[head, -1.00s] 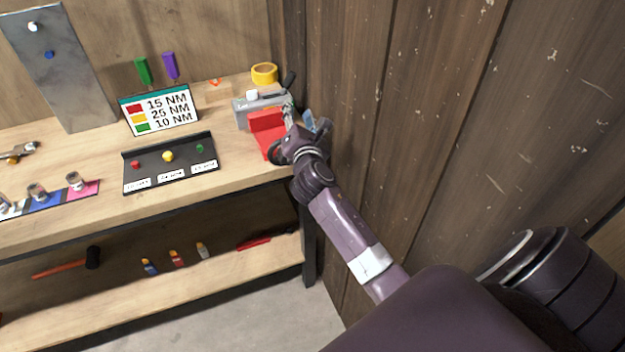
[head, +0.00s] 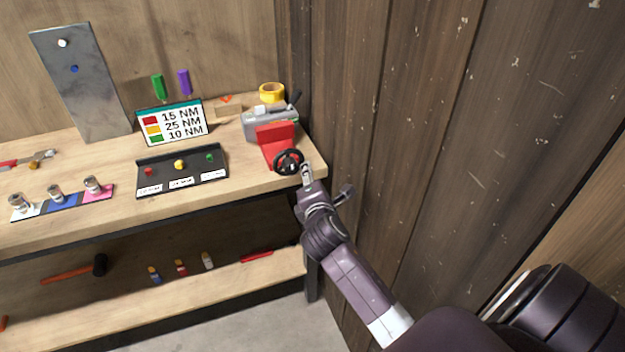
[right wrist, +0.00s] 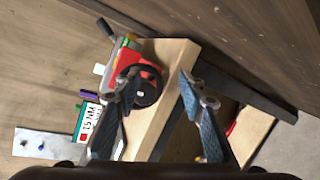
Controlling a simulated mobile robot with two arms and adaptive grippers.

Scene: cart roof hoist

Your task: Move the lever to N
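A grey box-like device (head: 262,128) stands at the back right corner of the bench. A black-handled lever (head: 294,99) sticks up at its right end; the lever also shows in the right wrist view (right wrist: 106,27). I cannot read any letter marks there. In front is a red stand (head: 275,140) with a black handwheel (head: 288,162). My right gripper (head: 307,172) is just right of the handwheel at the bench's edge. In the right wrist view the gripper (right wrist: 160,82) is open and empty, its left finger close to the handwheel. My left gripper is not in view.
A yellow tape roll (head: 271,92) sits behind the device. A torque sign (head: 172,124) and a black tray with coloured knobs (head: 182,172) stand to the left. A wooden wall (head: 400,120) closes the right side. The lower shelf (head: 190,300) holds tools.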

